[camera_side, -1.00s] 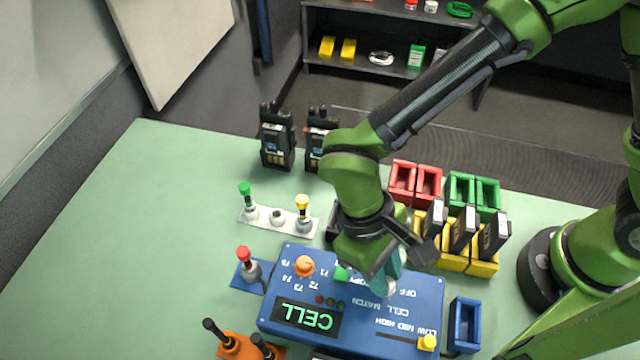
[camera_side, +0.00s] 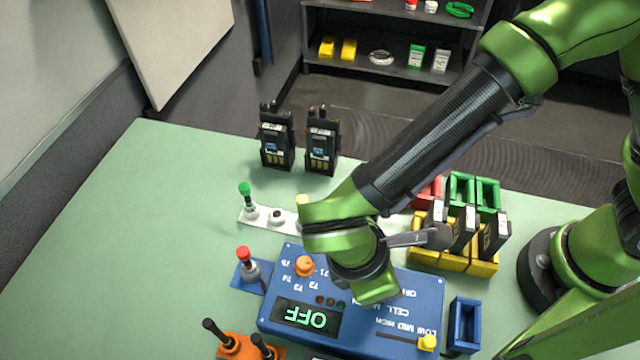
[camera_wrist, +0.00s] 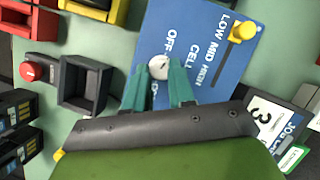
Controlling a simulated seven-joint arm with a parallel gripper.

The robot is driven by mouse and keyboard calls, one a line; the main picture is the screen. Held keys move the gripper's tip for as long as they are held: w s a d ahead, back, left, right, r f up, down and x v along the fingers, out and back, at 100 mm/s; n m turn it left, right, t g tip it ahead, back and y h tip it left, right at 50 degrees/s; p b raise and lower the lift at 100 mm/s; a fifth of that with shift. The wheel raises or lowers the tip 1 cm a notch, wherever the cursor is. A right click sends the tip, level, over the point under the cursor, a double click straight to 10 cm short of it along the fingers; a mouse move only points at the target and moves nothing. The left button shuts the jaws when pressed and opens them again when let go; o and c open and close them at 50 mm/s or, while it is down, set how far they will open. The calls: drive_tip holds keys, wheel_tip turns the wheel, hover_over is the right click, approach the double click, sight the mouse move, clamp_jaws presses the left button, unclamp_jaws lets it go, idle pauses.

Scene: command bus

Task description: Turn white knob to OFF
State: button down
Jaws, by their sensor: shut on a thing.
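The blue panel (camera_side: 412,305) stands on the green table, and its lit display (camera_side: 306,317) reads OFF, upside down in the side view. The white knob (camera_wrist: 159,66) shows in the wrist view among the OFF and CELL labels. My gripper (camera_wrist: 160,73) has its two teal fingers on either side of the knob and is shut on it. In the side view my wrist hides the knob and the fingertips.
Two radios (camera_side: 322,142) stand behind. The table's left side is clear.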

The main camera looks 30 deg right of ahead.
drive_tip(key=shift+s+n+t, duration=0.15)
drive_tip(key=shift+n+t, duration=0.55)
drive_tip(key=shift+n, duration=0.9)
drive_tip(key=c, duration=1)
unclamp_jaws()
drive_tip(key=shift+o, duration=0.2)
drive_tip(key=shift+a+r, duration=0.1)
drive_tip(key=v, duration=1.6)
drive_tip(key=shift+a+r, duration=0.15)
drive_tip(key=shift+r, duration=0.2)
